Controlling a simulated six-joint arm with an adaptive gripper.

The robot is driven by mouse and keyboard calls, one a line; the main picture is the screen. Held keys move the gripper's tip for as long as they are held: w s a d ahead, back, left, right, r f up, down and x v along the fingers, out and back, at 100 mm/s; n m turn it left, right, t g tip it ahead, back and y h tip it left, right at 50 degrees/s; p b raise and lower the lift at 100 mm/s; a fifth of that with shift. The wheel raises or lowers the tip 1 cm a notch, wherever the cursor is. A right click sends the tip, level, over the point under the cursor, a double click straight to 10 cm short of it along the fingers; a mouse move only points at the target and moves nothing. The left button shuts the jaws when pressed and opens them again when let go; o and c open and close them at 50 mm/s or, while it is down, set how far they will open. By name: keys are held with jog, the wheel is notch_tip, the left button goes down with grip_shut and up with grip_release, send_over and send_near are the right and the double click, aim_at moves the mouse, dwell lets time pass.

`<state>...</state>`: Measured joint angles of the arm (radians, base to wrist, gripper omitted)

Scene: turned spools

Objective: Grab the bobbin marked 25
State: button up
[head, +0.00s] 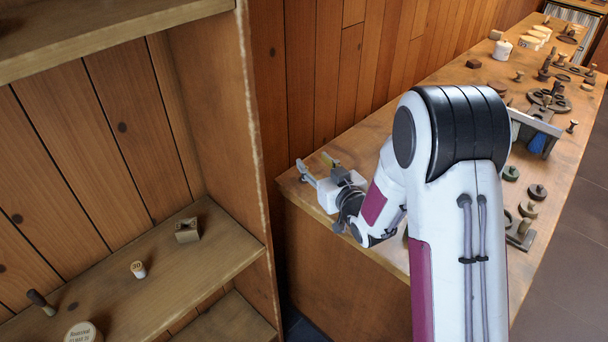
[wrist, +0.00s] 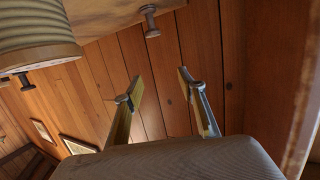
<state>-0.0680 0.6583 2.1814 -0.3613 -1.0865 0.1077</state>
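I cannot read the number 25 on anything in view. A small pale spool (head: 138,269) on the lower left shelf has a mark that looks like 30. Several spools stand along the bench, including one at its near right (head: 537,192) and one farther back (head: 519,76); their marks are too small to read. My gripper (head: 314,163) is over the near left end of the bench, its fingers apart and nothing between them. The wrist view shows the open fingers (wrist: 160,78) too, with a spool-like piece (wrist: 150,20) beyond them, its mark not visible.
The shelf unit (head: 205,240) at left holds a small wooden block (head: 187,230), a dark peg (head: 40,302) and a round labelled piece (head: 83,332). A ribbed cylinder (wrist: 38,32) fills the wrist view's upper left.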

aim_at(312, 193)
jog(key=shift+f, duration=3.85)
jog(key=shift+x, duration=0.9)
jog(key=shift+f, duration=0.1)
jog(key=shift+x, duration=2.9)
jog(key=shift+c, duration=0.5)
jog(key=c, duration=0.8)
